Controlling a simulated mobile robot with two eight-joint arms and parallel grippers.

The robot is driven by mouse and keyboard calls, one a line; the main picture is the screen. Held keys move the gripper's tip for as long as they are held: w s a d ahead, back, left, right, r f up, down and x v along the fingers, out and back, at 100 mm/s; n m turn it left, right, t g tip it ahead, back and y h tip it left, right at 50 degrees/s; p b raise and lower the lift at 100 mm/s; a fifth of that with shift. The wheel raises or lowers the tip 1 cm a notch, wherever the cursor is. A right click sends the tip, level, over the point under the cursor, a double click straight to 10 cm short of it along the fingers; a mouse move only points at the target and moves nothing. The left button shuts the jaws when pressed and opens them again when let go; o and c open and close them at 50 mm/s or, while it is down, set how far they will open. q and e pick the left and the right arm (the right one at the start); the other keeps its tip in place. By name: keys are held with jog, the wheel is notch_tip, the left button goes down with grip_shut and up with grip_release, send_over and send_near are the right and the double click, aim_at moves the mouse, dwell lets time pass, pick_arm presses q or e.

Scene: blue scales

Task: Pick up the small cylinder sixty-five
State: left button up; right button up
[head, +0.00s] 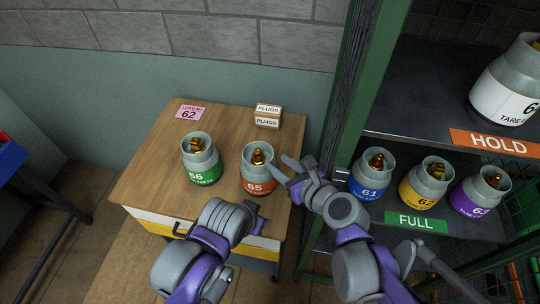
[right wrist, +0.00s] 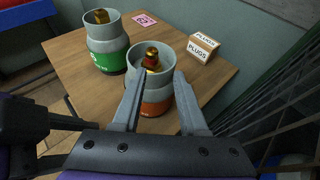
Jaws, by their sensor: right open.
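The small cylinder sixty-five (head: 257,172) is grey with an orange band marked 65 and a brass valve. It stands upright on the wooden table, near its front right. It also shows in the right wrist view (right wrist: 155,108), beyond and between my right fingers. My right gripper (head: 284,172) is open and empty, just right of this cylinder, with its fingers pointing at it. I cannot tell whether they touch it. My left gripper (head: 228,218) is in front of the table's near edge; its jaws cannot be made out.
A green-banded cylinder 66 (head: 201,160) stands left of 65 on the table (head: 150,180). Cylinders 61 (head: 369,177), yellow (head: 423,184) and purple (head: 481,192) stand on the shelf at right, beyond a green post (head: 358,90).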

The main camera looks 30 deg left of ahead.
aim_at(260, 154)
jog(key=x, duration=0.4)
jog(key=s+a+x, duration=0.1)
jog(key=x, duration=0.2)
jog(key=shift+s+r, duration=0.1)
jog(key=shift+r, duration=0.1)
jog(key=shift+d, duration=0.1)
grip_shut()
jog(key=shift+r, duration=0.1)
dwell(1.2)
